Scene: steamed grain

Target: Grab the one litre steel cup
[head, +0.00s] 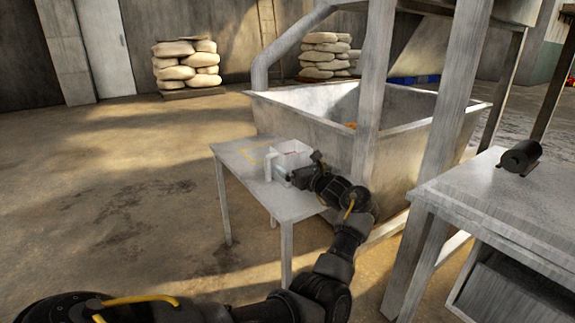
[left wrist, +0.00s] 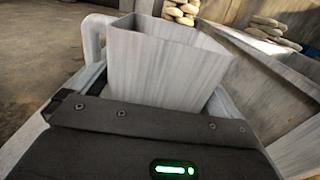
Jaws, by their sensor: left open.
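The steel cup (head: 291,157) is a square, light grey vessel standing upright on a small metal table (head: 243,160). A loop handle shows on its left side. In the left wrist view the cup (left wrist: 165,65) fills the upper middle, with its handle (left wrist: 92,38) at left. My left gripper (head: 284,174) is open at the near side of the cup, close to it. The fingers are mostly hidden behind the gripper body in the left wrist view, so I cannot tell whether they touch the cup. My right gripper is not in view.
A large metal trough (head: 300,120) stands right behind the small table, with a frame post (head: 372,100) in front of it. A grey bench (head: 490,200) with a black cylinder (head: 520,157) is at right. Stacked sacks (head: 187,65) lie far back. The floor at left is clear.

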